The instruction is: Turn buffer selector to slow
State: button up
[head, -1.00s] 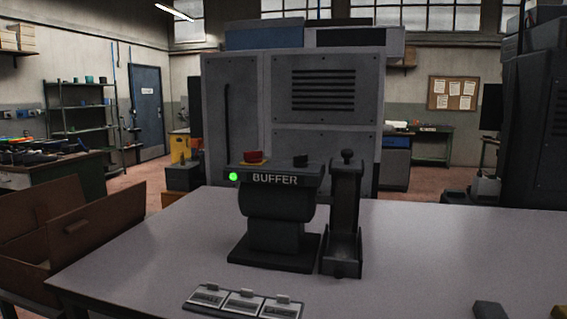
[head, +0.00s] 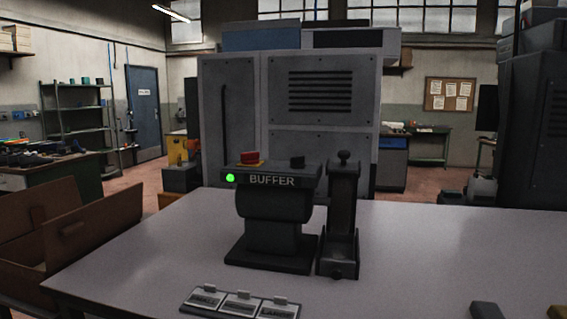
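The buffer machine (head: 273,203) stands on the table, a dark unit with a "BUFFER" label on its front edge. A black selector knob (head: 297,162) sits on the right of its top. The knob is too small to tell which way it points. A red button on a yellow base (head: 250,159) sits on the left of the top. A green lamp (head: 230,178) glows at the left of the label. My gripper does not show in this view.
A dark upright stand with a knob on top (head: 341,210) is close at the buffer's right. A labelled strip (head: 240,302) lies in front. Dark blocks (head: 487,311) lie at the front right. The grey table (head: 430,250) is otherwise clear. An open brown box (head: 70,235) is at left.

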aim_at(296, 162)
jog(key=l+u, duration=0.2)
jog(key=u, duration=0.2)
jog(key=l+u, duration=0.2)
jog(key=u, duration=0.15)
jog(key=l+u, duration=0.2)
jog(key=u, duration=0.2)
jog(key=i, duration=0.05)
